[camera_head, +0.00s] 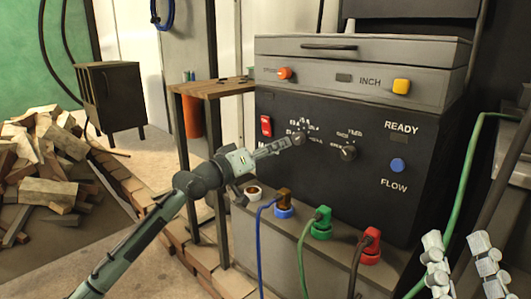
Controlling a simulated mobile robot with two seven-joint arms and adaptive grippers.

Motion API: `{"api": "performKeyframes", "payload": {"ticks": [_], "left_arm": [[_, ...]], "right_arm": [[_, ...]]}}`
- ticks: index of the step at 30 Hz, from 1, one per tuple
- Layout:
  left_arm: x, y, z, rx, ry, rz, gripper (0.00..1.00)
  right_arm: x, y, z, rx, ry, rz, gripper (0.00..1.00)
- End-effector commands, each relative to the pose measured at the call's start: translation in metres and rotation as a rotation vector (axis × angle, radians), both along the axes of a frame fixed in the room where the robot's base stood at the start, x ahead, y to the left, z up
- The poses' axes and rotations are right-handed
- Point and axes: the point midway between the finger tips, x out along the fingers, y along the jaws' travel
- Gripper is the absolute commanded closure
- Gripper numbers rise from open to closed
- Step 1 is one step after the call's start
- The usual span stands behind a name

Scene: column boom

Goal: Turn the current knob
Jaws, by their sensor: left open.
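A black panel (400,218) on the welding machine carries two dark round knobs. The left knob (300,137) has small white scale marks around it, and the right knob (348,152) sits beside it. Their labels are too small to read surely, so I cannot tell which is the current knob. My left gripper (285,145) is open, seen edge-on, with its tips at the left knob and partly over its marks. Whether they touch it is unclear. My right gripper (460,252) is open and empty at the lower right, its fingers apart and away from the knobs.
A red switch (266,126) is left of the knobs; a blue FLOW button (397,165) is to the right. Above are an orange knob (285,73) and yellow INCH button (401,86). Blue (284,211), green (322,225) and red (370,246) cable plugs stand below. A small wooden table (212,89) is left.

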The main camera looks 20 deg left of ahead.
Motion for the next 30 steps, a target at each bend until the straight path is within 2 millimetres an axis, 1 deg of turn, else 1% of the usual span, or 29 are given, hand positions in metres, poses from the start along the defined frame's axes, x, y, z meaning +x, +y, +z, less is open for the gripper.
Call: {"api": "performKeyframes", "payload": {"ticks": [1, 3, 7, 11, 23, 26, 29, 30], "left_arm": [[-0.009, 0.003, -0.002, 0.003, 0.001, 0.0, 0.51], [-0.017, 0.007, -0.001, 0.002, 0.001, 0.0, 0.51], [-0.027, 0.01, -0.001, 0.001, 0.0, 0.0, 0.51], [-0.03, 0.011, 0.0, 0.0, -0.001, -0.001, 0.51], [-0.03, 0.011, -0.001, 0.001, -0.001, -0.001, 0.51], [-0.036, -0.002, -0.009, 0.016, -0.013, -0.01, 0.51], [-0.056, -0.035, -0.03, 0.062, -0.06, -0.027, 0.51], [-0.07, -0.054, -0.038, 0.088, -0.093, -0.037, 0.51]], "right_arm": [[0.0, 0.0, 0.0, 0.0, 0.001, 0.0, 0.6], [0.0, 0.0, 0.0, 0.0, 0.001, 0.0, 0.6], [0.0, 0.0, 0.0, 0.0, 0.001, 0.0, 0.6], [0.0, 0.0, 0.0, 0.0, 0.001, 0.0, 0.6], [0.0, 0.0, 0.0, 0.0, 0.001, -0.001, 0.6], [0.0, 0.0, 0.0, 0.0, 0.001, 0.0, 0.6], [0.0, 0.0, 0.0, 0.0, 0.001, 0.0, 0.6], [0.0, 0.0, 0.0, 0.0, 0.001, 0.0, 0.6]]}}
